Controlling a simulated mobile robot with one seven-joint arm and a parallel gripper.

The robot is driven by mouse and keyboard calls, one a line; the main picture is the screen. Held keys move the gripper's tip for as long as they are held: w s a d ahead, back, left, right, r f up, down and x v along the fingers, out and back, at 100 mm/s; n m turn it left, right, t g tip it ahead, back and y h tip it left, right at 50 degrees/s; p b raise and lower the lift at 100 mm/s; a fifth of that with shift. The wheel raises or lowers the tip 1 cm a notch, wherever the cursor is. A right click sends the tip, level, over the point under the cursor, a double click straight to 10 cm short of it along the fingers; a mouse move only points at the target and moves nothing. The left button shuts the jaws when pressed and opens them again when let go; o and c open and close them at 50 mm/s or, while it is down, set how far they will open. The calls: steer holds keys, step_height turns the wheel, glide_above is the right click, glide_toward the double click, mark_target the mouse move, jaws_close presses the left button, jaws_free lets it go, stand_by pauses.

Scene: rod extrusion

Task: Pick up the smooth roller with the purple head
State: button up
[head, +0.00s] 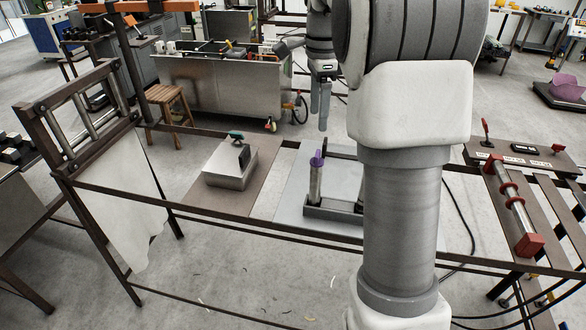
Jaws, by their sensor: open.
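The smooth roller with the purple head (316,179) stands upright at the left end of a dark holder (335,212) on a light grey plate. Its body is a silvery cylinder and its top is purple. My gripper (321,118) hangs fingers-down above the roller and looks empty. The fingers are apart from the purple head by a visible gap. The view is nearly side-on to the fingers, so the space between them hardly shows. My arm hides the right part of the holder.
A metal block with a teal-topped handle (231,170) sits left of the roller on a brown plate. A frame with rollers (80,100) stands at the far left. A red-ended roller (515,205) lies on the rack at right. Dark rails edge the table.

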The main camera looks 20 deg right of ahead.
mark_target(317, 153)
step_height(317, 153, down, 12)
steer(key=shift+d+f, duration=0.15)
steer(key=shift+f, duration=0.1)
step_height(317, 153, down, 5)
steer(key=shift+w+d, duration=0.1)
steer(key=shift+d, duration=0.05)
steer(key=shift+c, duration=0.4)
jaws_close()
stand_by(1.2)
